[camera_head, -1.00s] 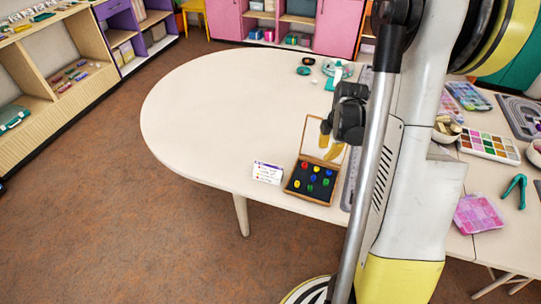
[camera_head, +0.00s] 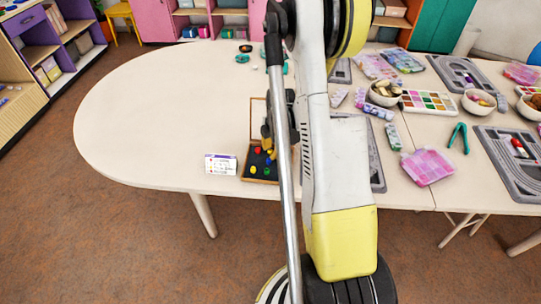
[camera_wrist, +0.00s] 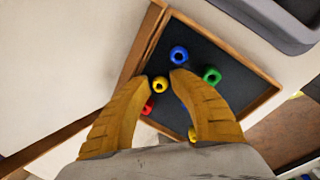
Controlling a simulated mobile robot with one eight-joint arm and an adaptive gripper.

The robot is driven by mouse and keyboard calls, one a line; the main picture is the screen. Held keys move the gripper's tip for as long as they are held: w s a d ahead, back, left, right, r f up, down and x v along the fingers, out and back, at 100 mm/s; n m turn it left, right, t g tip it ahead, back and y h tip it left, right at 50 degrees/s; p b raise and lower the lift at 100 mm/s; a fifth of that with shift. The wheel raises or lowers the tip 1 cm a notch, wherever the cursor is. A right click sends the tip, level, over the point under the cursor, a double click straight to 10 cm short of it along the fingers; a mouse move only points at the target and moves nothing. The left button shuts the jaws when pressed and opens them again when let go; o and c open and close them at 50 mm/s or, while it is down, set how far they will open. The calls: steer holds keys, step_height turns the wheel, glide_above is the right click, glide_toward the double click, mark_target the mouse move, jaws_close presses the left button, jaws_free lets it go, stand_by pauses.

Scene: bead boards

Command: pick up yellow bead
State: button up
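A yellow bead (camera_wrist: 160,85) lies in a shallow wooden box with a dark floor (camera_wrist: 231,104); the box also shows in the head view (camera_head: 246,163). My gripper (camera_wrist: 164,78) is open, with its two yellow fingers pointing down into the box. In the wrist view the bead appears between the fingertips, with gaps; I cannot tell the height gap. A second yellow bead (camera_wrist: 192,135) sits by the right finger. Blue (camera_wrist: 179,55), green (camera_wrist: 212,75) and red (camera_wrist: 147,106) beads are nearby. In the head view my arm hides part of the box and gripper (camera_head: 267,143).
Bowls (camera_head: 385,93), a paint palette (camera_head: 428,102) and teal pliers (camera_head: 458,137) lie farther right. The table's left part is clear.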

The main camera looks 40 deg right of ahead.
steer(key=c, duration=0.5)
steer(key=shift+r, duration=0.2)
